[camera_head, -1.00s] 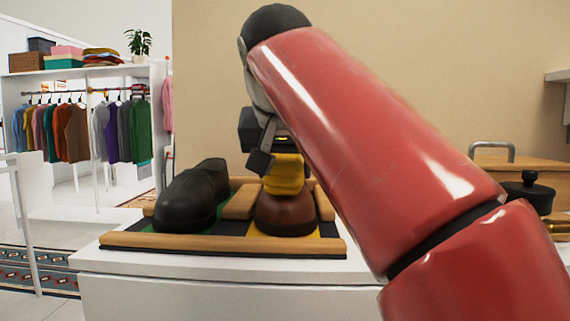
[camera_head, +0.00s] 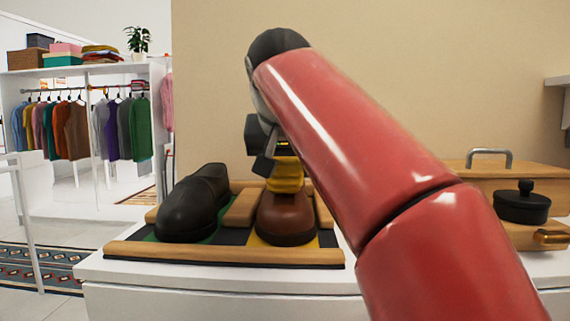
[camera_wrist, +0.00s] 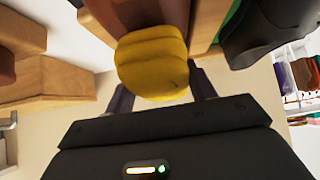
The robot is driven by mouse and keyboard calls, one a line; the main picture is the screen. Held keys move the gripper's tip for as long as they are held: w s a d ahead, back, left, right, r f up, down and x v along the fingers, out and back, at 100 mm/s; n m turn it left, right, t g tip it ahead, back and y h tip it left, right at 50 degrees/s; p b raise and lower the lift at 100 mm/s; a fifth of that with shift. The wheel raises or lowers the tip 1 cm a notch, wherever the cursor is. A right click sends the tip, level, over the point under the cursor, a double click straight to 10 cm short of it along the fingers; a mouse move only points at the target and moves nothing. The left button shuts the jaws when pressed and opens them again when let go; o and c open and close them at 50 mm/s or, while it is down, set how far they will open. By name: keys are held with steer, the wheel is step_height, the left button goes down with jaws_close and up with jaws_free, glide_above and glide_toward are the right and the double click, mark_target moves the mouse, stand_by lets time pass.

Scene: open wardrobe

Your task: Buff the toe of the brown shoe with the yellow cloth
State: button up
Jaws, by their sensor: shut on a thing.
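The brown shoe (camera_head: 285,218) stands in the right part of a wooden-framed tray (camera_head: 225,255), its toe towards the front. My gripper (camera_head: 280,170) is above the shoe, partly hidden behind my red arm. It is shut on the yellow cloth (camera_head: 286,180), which hangs over the upper part of the shoe and appears to touch it. In the wrist view the cloth (camera_wrist: 152,65) is bunched between the fingers, with the brown shoe (camera_wrist: 140,15) behind it. The rounded front of the toe shows bare below the cloth in the head view.
A black shoe (camera_head: 192,205) stands to the left in the same tray, past a wooden divider (camera_head: 243,208). A wooden box (camera_head: 480,178) and a black lidded pot (camera_head: 521,203) are at the right. The white top (camera_head: 130,270) is bare at the front left.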

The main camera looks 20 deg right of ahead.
mark_target(285, 160)
steer(key=shift+w+r+p, duration=0.15)
steer(key=shift+r+p, duration=0.25)
steer(key=shift+p, duration=0.25)
steer(key=r+p, duration=0.2)
steer(key=s+r+p, duration=0.1)
steer(key=r+p, duration=0.1)
steer(key=shift+s+a+r, duration=0.1)
steer(key=shift+a+r, duration=0.05)
steer(key=shift+r, duration=0.15)
steer(key=shift+r, duration=0.15)
steer(key=r+p, duration=0.3)
steer(key=shift+s+a, duration=0.1)
steer(key=shift+s, duration=0.2)
steer(key=shift+f, duration=0.1)
